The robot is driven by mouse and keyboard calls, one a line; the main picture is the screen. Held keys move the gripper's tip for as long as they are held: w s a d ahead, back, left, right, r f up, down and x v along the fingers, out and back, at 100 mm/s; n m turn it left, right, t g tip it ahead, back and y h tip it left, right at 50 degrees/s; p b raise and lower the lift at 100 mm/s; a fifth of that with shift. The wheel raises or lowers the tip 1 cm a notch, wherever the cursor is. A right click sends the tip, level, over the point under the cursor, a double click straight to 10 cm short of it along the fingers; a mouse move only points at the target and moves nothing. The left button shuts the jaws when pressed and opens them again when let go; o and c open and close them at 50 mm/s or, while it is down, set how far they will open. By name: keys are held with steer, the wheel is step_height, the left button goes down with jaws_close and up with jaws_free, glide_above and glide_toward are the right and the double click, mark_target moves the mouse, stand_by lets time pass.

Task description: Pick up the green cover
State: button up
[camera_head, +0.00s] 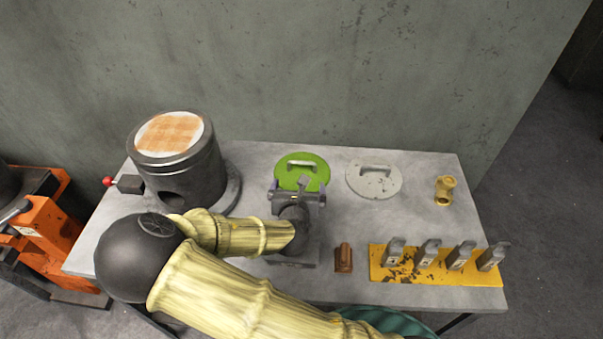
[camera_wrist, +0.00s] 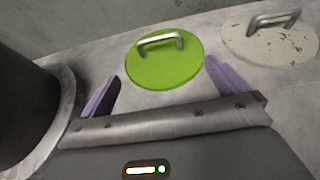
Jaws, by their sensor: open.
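The green cover (camera_head: 312,162) is a flat round lid with a metal handle. It lies on the grey table, and my arm hides part of its near side in the head view. In the wrist view the green cover (camera_wrist: 165,66) lies just ahead of my gripper, its handle toward its far side. My gripper (camera_head: 298,193) is open and empty. Its purple fingers (camera_wrist: 163,84) stand apart, to the left and right of the cover's near part, and the handle is beyond them. I cannot tell how high they are above the table.
A white round cover (camera_head: 388,180) with a handle lies right of the green one. A dark cylinder (camera_head: 185,178) stands at left. A brass fitting (camera_head: 445,190), a brown block (camera_head: 344,257) and a yellow plate (camera_head: 440,279) with several grey blocks occupy the right. A wall (camera_head: 330,70) rises behind the table.

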glide_toward(302, 168)
steer(key=shift+w+d+r+p, duration=0.15)
steer(key=shift+w+r, duration=0.2)
steer(key=shift+w, duration=0.1)
steer(key=shift+w+d+r+p, duration=0.15)
steer(key=shift+w+r, duration=0.2)
steer(key=shift+w, duration=0.15)
steer(key=shift+w+a, duration=0.1)
steer(key=shift+f, duration=0.1)
steer(key=shift+w+f, duration=0.2)
steer(key=shift+w, duration=0.3)
steer(key=shift+a+f+p+x, duration=0.15)
steer(key=shift+p+x, duration=0.15)
steer(key=shift+x, duration=0.65)
steer(key=shift+a+f+p+x, duration=0.1)
steer(key=shift+p+x, duration=0.2)
steer(key=shift+x, duration=0.65)
steer(key=shift+s+d, duration=0.1)
steer(key=shift+r, duration=0.1)
steer(key=c, duration=1.3)
